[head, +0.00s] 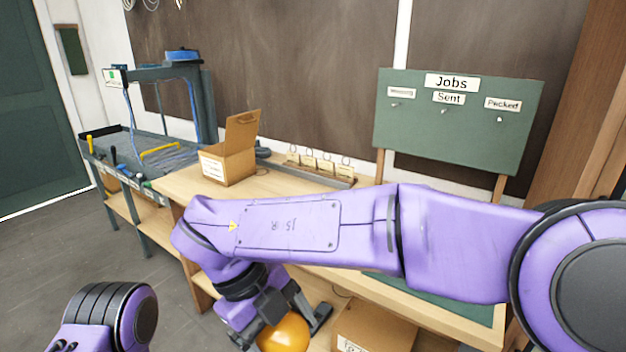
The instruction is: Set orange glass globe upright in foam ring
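The orange glass globe (284,335) shows at the bottom edge, partly cut off by the frame and partly covered by my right gripper (284,322). My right arm reaches in from the right across the bench, and its gripper points down at the globe. The dark fingers spread to either side of the globe. I cannot tell whether they touch it or grip it. My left arm shows only as a purple joint at the lower left, with its gripper outside the frame. I see no foam ring.
The wooden bench (180,183) carries an open cardboard box (228,163) and a small tag rack (318,165). Another cardboard box (372,326) is low beside the globe. A green Jobs board (455,130) stands behind. A dark-framed stand (195,100) is at the left.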

